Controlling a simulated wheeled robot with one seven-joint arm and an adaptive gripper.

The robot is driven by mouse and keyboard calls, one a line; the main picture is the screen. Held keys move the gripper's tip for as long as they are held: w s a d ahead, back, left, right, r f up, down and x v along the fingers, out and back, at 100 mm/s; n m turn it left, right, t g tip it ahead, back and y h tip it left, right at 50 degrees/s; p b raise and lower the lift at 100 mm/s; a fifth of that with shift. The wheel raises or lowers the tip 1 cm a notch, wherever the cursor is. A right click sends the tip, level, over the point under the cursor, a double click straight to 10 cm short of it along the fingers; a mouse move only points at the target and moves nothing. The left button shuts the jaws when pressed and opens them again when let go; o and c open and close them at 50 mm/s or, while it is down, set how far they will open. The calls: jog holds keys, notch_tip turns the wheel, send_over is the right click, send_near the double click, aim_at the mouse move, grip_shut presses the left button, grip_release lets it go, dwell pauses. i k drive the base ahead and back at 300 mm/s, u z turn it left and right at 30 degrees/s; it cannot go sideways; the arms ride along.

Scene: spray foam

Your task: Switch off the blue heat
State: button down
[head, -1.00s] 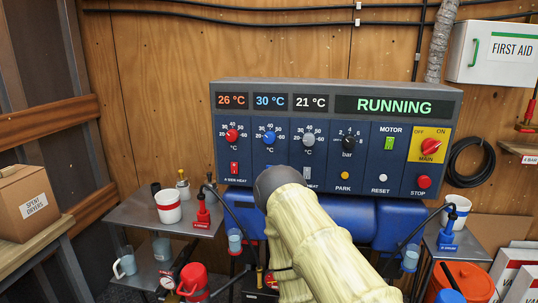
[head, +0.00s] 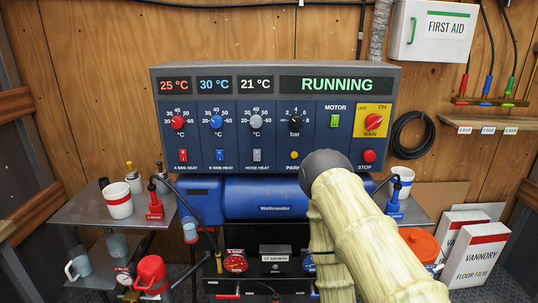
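The spray-foam control panel (head: 275,135) stands against the wooden wall. The blue rocker switch (head: 220,155) sits low in its second column, above the label "B SIDE HEAT", and is in plain view. Its position is too small to tell. Above it are the blue dial (head: 216,121) and a blue display (head: 214,84) reading 30 °C. My arm, in a pale sleeve with a dark joint, reaches up from the lower right and bends down again. The joint covers the panel's lower part right of the middle. My gripper is not in view.
A red switch (head: 183,155) and a grey switch (head: 257,155) flank the blue one. The main knob (head: 374,121) and red stop button (head: 369,156) are at the right. A side table (head: 100,207) with cups stands left. Boxes (head: 478,245) stand right.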

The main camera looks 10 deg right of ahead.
aim_at(220, 156)
jog(key=z, duration=0.1)
jog(key=k, duration=1.35)
jog(key=u, duration=0.8)
jog(key=i, duration=1.45)
jog(key=z, duration=0.6)
